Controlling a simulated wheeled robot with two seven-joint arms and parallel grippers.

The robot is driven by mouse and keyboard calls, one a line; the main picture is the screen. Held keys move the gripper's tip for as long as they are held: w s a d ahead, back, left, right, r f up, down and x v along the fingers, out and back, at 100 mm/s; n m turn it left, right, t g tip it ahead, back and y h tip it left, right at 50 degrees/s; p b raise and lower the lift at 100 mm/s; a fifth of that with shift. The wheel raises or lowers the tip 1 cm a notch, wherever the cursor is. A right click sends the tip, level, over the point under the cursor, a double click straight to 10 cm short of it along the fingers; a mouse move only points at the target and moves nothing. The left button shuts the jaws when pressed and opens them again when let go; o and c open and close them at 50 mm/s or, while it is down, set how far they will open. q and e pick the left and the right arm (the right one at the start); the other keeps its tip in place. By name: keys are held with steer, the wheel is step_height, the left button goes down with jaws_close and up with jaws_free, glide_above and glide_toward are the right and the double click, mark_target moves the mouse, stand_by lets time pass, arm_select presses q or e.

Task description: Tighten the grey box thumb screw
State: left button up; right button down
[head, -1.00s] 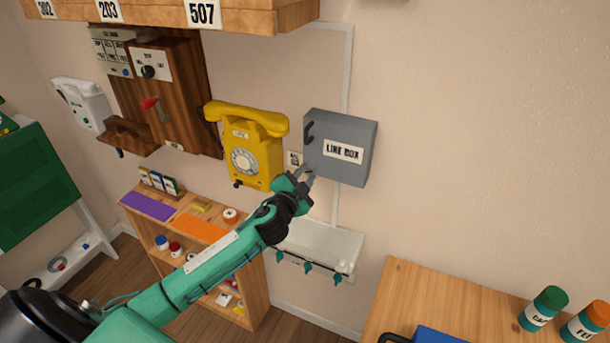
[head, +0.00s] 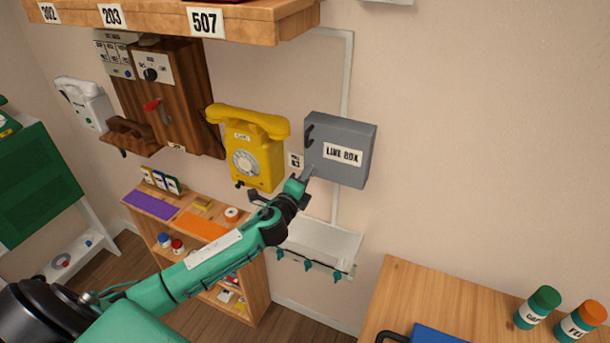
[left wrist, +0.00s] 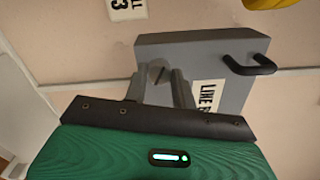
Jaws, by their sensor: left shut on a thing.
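The grey box (head: 340,170), labelled "LINE BOX", is mounted on the wall and its door is closed. It has a black handle at its upper left in the head view. The left wrist view shows the grey box (left wrist: 205,50) with the handle at the right. A small slotted thumb screw (left wrist: 157,73) shows on its side between my fingers. My left gripper (head: 307,174) reaches the box's lower left edge. In the left wrist view the left gripper (left wrist: 160,86) is shut on the screw. My right gripper is not in view.
A yellow dial phone (head: 250,150) hangs just left of the box. A white shelf (head: 325,240) with green hooks is below. A wooden table (head: 450,295) stands at lower right with jars. A wooden shelf (head: 260,30) overhangs above. The wall right of the box is clear.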

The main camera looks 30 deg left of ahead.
arm_select(q)
steer(key=shift+d+m+p, duration=0.1)
steer(key=shift+m+p, duration=2.15)
steer(key=shift+m, duration=3.25)
steer(key=o, duration=1)
steer(key=shift+s, duration=0.1)
steer(key=shift+s+d+b, duration=0.2)
steer(key=shift+s+b, duration=1)
steer(key=shift+s, duration=2.2)
steer(key=shift+s+d+b, duration=0.2)
steer(key=shift+s+b, duration=0.95)
steer(key=shift+s, duration=2.25)
steer(key=shift+f, duration=0.1)
